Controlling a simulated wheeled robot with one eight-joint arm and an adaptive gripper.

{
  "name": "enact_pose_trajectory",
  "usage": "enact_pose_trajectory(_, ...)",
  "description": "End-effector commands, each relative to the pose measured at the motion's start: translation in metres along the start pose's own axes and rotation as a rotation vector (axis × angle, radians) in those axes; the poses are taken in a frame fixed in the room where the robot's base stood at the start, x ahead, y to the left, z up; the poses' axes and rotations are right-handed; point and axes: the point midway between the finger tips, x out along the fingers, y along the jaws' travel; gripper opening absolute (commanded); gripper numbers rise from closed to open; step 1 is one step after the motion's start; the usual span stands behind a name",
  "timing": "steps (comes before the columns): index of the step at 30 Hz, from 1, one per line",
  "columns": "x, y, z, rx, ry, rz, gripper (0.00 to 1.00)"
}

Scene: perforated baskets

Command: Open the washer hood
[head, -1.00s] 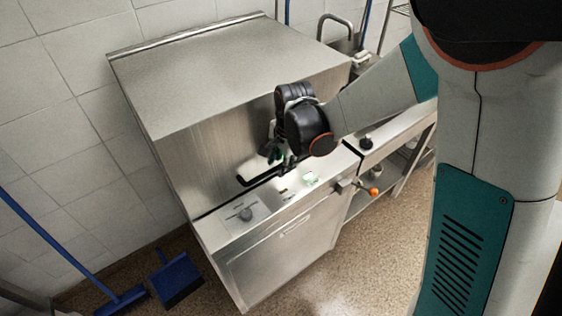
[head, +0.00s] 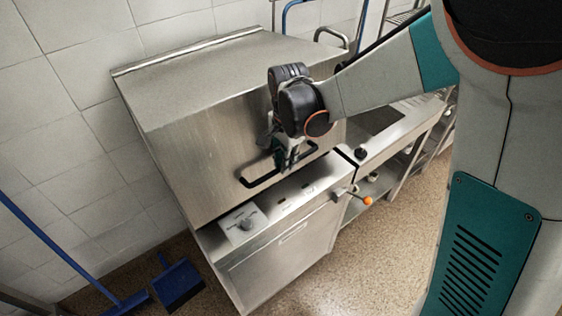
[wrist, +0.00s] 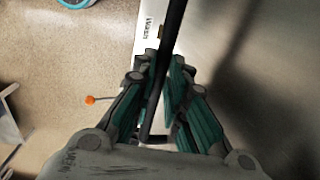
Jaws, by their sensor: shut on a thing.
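The washer is a stainless steel box with a hood (head: 190,140) over a base with a control panel (head: 240,224). A black bar handle (head: 258,181) runs along the hood's lower front edge. Part of the handle is hidden behind the fingers.
A lever with an orange knob (head: 367,201) sticks out at the washer's front right. A steel counter (head: 385,140) adjoins on the right. A blue broom (head: 125,303) and blue dustpan (head: 178,283) are at the lower left. The floor in front is clear.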

Motion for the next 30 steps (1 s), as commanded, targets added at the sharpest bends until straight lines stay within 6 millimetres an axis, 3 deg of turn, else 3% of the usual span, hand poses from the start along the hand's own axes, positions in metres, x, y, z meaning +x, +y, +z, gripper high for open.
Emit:
enact_pose_trajectory(1,-0.027,0.002,0.0,-0.001,0.001,0.03,0.0)
enact_pose_trajectory(9,-0.12,0.012,0.0,0.0,0.0,0.07,0.0)
enact_pose_trajectory(18,-0.222,0.0,0.0,-0.001,0.0,0.065,0.0)
enact_pose_trajectory(24,-0.278,-0.016,0.0,-0.001,0.0,0.063,0.0)
enact_pose_trajectory(30,-0.317,-0.033,0.001,0.0,-0.001,0.063,0.0)
